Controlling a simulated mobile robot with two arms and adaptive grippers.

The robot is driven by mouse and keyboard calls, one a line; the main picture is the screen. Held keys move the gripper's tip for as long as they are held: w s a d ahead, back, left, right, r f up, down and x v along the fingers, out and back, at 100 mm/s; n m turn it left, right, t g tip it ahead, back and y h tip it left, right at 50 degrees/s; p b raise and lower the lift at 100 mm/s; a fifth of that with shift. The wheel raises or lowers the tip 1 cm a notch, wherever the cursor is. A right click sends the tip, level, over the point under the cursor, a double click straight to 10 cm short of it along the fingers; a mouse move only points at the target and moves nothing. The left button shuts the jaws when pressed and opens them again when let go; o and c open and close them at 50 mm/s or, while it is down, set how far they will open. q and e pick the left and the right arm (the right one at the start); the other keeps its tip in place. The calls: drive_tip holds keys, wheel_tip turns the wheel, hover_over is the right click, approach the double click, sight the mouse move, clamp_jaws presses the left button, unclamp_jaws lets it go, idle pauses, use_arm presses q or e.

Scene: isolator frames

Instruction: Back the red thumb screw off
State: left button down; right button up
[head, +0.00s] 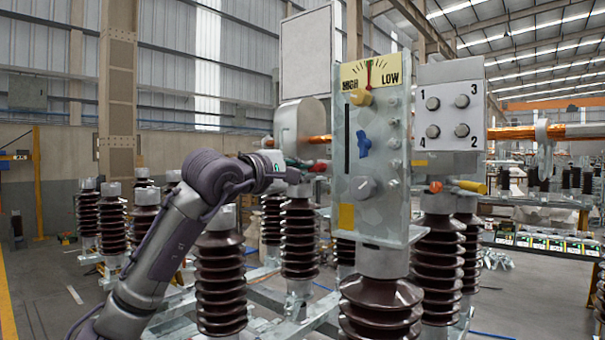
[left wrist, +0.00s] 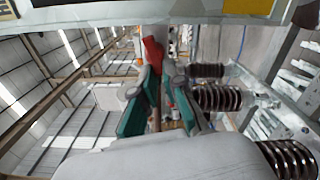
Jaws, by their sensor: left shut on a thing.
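The red thumb screw (head: 319,166) shows as a small red piece at the left edge of the grey panel (head: 395,215). In the left wrist view the red screw (left wrist: 153,54) stands at the tips of my fingers, with its upper end close to the panel's edge. My left gripper (head: 295,168) reaches in from the left, level with the screw, and is shut on it. In the left wrist view its teal-padded fingers (left wrist: 158,88) flank the screw's lower part. The screw's thread is hidden. My right gripper is not in view.
The panel carries a HIGH-LOW dial (head: 369,74), a blue knob (head: 363,144) and a grey knob (head: 363,187). A numbered box (head: 449,117) stands to its right. Brown ribbed insulators (head: 299,240) crowd below and beside my arm. An orange bar (head: 316,139) runs behind.

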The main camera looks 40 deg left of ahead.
use_arm(q)
drive_tip(key=shift+d+f+n+b, duration=0.15)
drive_tip(key=shift+f+n+b, duration=0.2)
drive_tip(key=shift+n, duration=1.25)
drive_tip(key=shift+d+f+n+b, duration=0.15)
drive_tip(key=shift+n+b, duration=0.25)
drive_tip(key=shift+n, duration=1.2)
drive_tip(key=shift+d+f+n+b, duration=0.2)
drive_tip(key=shift+n+b, duration=0.2)
drive_tip(key=shift+n, duration=1.2)
drive_tip(key=shift+r, duration=0.1)
drive_tip(key=c, duration=1.2)
unclamp_jaws()
drive_tip(key=shift+c, duration=0.2)
drive_tip(key=shift+s, duration=0.1)
